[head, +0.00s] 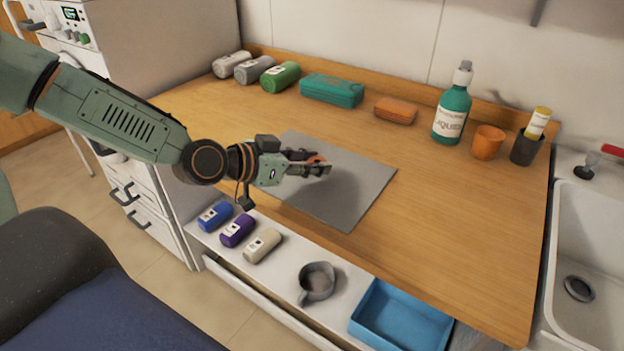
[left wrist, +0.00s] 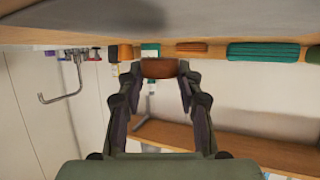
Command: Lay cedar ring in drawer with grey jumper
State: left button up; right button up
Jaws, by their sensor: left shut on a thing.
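My left gripper (head: 322,165) is above the grey mat (head: 349,217) on the wooden counter. It is shut on the cedar ring (head: 316,158), a small orange-brown piece mostly hidden by the fingers. In the left wrist view the ring (left wrist: 160,69) sits between the two fingertips (left wrist: 159,74). No grey jumper can be made out. A white front ledge or open drawer (head: 280,281) runs below the counter edge; I cannot tell which. My right gripper is not in view.
Blue, purple and cream rolls (head: 262,245), a grey mug (head: 317,281) and a blue tray (head: 362,326) stand along the front. Rolls, a green case (head: 332,90), a teal bottle (head: 452,112) and an orange cup (head: 487,142) line the back.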

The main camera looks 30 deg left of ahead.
aim_at(311, 186)
pick_arm(q)
jog(key=shift+s+d+f+b, duration=0.1)
jog(key=shift+s+f+b, duration=0.15)
jog(key=shift+f, duration=0.25)
jog(key=shift+s+d+f+b, duration=0.1)
jog(key=shift+d+f+b, duration=0.05)
jog(key=shift+f+b, duration=0.7)
jog(key=shift+f, duration=0.3)
jog(key=shift+w, duration=0.4)
jog(key=shift+s+f, duration=0.1)
jog(key=shift+s, duration=0.25)
jog(key=o, duration=0.5)
jog(key=shift+o, duration=1.4)
jog(key=shift+w+f, duration=0.15)
jog(key=shift+w, duration=0.15)
jog(key=shift+o, duration=0.4)
jog(key=shift+s, duration=0.15)
